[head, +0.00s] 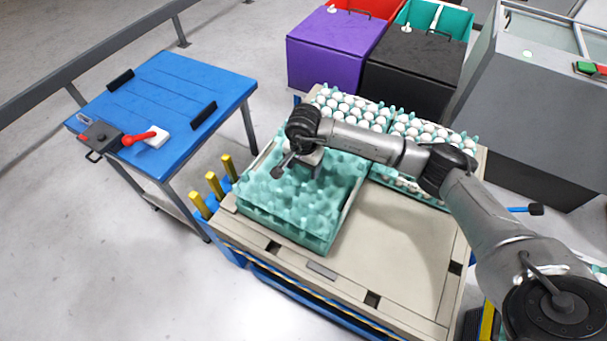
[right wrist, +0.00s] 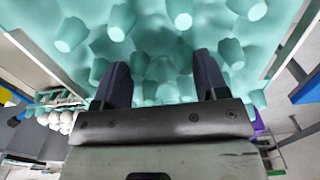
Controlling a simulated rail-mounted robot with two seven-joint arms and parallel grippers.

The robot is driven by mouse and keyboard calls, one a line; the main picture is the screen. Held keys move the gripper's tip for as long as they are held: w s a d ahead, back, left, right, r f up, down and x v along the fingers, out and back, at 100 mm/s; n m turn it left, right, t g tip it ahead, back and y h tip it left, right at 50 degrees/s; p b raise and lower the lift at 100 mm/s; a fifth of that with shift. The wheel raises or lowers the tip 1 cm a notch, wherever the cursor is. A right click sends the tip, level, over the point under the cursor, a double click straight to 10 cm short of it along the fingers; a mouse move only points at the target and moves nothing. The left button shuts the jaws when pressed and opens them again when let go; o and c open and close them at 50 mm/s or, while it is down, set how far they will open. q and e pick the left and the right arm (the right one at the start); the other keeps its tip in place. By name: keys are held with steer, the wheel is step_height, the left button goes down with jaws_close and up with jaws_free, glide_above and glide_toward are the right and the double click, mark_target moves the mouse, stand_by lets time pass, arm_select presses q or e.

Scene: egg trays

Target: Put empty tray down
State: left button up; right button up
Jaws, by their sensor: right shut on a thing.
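A teal empty egg tray (head: 327,166) lies at the left side of the beige cart top, on or just above more teal tray layers (head: 285,226); I cannot tell whether it touches them. No eggs show in it. My right gripper (head: 301,168) is over the tray's middle, pointing down, and is shut on part of it. In the right wrist view both dark fingers (right wrist: 161,80) reach in among the tray's teal cones (right wrist: 150,40). The exact gripped spot is hidden. My left gripper is not in view.
Trays of white eggs (head: 425,133) stand at the cart's back. The beige cart top (head: 395,245) is clear at front right. A blue table (head: 165,85) stands at left, with yellow posts (head: 214,184) beside the cart. Purple (head: 325,60) and black (head: 410,68) bins stand behind.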

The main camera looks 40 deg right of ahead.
mark_target(303, 177)
steer(key=shift+f, duration=2.05)
steer(key=o, duration=1.2)
steer(key=shift+o, duration=0.2)
